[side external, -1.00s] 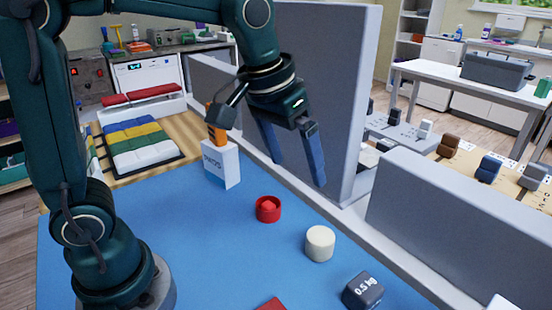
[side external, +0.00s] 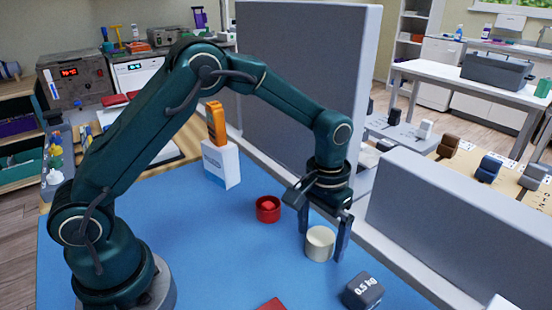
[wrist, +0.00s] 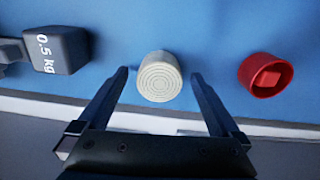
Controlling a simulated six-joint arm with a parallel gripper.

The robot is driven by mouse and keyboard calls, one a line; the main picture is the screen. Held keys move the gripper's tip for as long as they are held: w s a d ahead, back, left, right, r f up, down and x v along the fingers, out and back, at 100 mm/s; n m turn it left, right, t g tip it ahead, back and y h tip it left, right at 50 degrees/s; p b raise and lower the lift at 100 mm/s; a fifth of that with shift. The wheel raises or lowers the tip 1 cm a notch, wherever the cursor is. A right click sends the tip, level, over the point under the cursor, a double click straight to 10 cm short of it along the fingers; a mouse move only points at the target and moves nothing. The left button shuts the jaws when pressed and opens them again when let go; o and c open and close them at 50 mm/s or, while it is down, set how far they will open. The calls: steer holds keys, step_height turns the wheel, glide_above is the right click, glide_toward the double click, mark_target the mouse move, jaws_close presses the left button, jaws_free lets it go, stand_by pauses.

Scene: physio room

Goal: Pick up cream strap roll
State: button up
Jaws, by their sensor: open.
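The cream strap roll (side external: 320,244) stands on the blue table mat, a short cylinder with a ringed top. In the wrist view the roll (wrist: 159,77) lies ahead of and between the two fingertips. My gripper (side external: 322,240) is open, with one finger to the left of the roll and one to its right in the side view. In the wrist view my gripper (wrist: 159,78) shows clear gaps on both sides of the roll. I cannot tell exactly how far down the fingertips are.
A grey 0.5 kg weight (side external: 362,291) stands at the front right. A white box (side external: 221,165) with an orange item (side external: 215,123) is farther back. Grey partitions (side external: 455,225) line the mat's right side.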

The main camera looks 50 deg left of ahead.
steer(key=shift+f, duration=0.4)
steer(key=c, duration=1.4)
steer(key=shift+r, duration=0.15)
